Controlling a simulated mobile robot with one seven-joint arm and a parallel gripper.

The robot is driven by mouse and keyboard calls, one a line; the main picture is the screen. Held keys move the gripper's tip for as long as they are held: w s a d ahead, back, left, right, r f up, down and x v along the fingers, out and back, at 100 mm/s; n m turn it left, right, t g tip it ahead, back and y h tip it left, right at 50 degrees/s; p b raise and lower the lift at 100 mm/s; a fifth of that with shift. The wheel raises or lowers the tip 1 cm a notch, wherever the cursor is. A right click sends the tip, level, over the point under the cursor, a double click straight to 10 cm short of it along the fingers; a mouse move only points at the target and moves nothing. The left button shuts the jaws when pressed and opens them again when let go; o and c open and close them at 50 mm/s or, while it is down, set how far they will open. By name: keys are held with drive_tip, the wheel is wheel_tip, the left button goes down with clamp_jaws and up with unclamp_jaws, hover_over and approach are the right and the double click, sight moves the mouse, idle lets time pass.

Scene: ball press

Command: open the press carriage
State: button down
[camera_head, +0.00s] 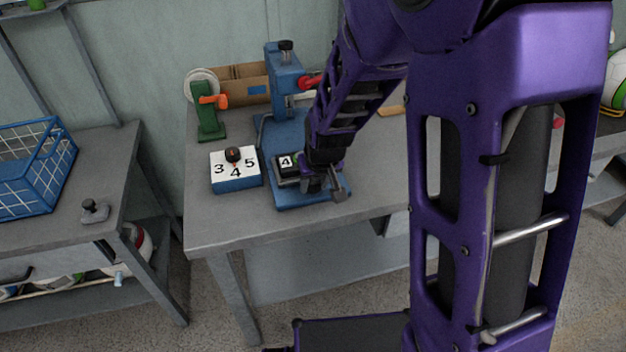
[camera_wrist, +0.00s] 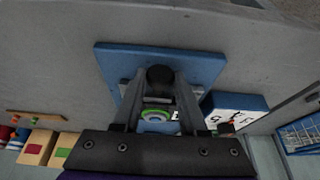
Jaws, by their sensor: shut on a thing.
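The blue press (camera_head: 285,75) stands on the grey table, with a column, a red lever knob and a flat blue base (camera_head: 285,199). The press carriage (camera_head: 287,168) is a dark block with a "4" label, low over the base and partly hidden by my gripper (camera_head: 322,180). In the wrist view my gripper (camera_wrist: 160,88) has its two fingers closed around a dark round knob (camera_wrist: 160,74) above the blue base (camera_wrist: 105,65). Behind the knob, between the fingers, a green and white round thing (camera_wrist: 155,115) shows in part.
A dial box (camera_head: 236,182) with numbers 3, 4 and 5 stands left of the press. A blue wire basket (camera_head: 35,205) is on the left table. The table's front left is clear.

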drive_tip(key=shift+w, duration=0.1)
drive_tip(key=shift+c, duration=2.4)
unclamp_jaws()
drive_tip(key=p+v, duration=1)
drive_tip(key=v, duration=0.7)
drive_tip(key=shift+r, duration=0.2)
drive_tip(key=shift+a, duration=0.15)
